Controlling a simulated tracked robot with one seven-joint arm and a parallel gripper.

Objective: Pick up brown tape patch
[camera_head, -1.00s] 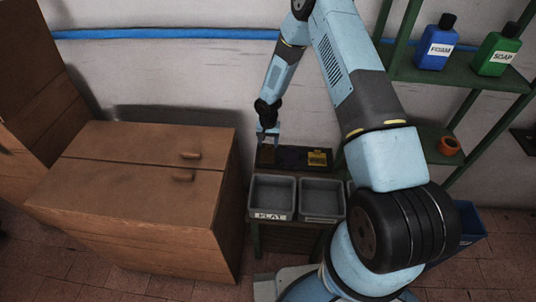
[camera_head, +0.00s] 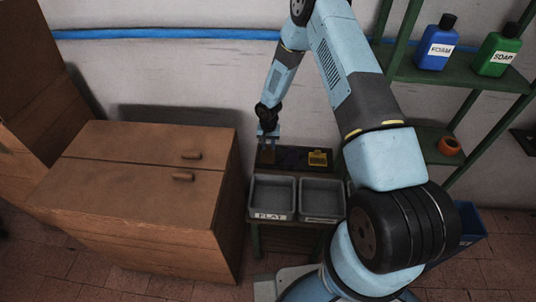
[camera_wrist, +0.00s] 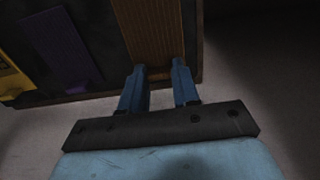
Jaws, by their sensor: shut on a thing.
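The brown tape patch (camera_wrist: 152,30) is a ribbed brown strip at the top middle of the wrist view. Its near end is between the two blue fingers of my gripper (camera_wrist: 160,82). My gripper is shut on it. In the head view my gripper (camera_head: 267,142) points down at the left end of a dark tray (camera_head: 300,170). The patch is small and mostly hidden there. I cannot tell whether it is clear of the tray.
A purple patch (camera_wrist: 58,45) and a yellow patch (camera_head: 317,158) lie on the tray to the right in the head view. Two grey bins, one labelled FLAT (camera_head: 272,198), stand in front. A brown cabinet (camera_head: 140,200) is left, a green shelf (camera_head: 430,78) right.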

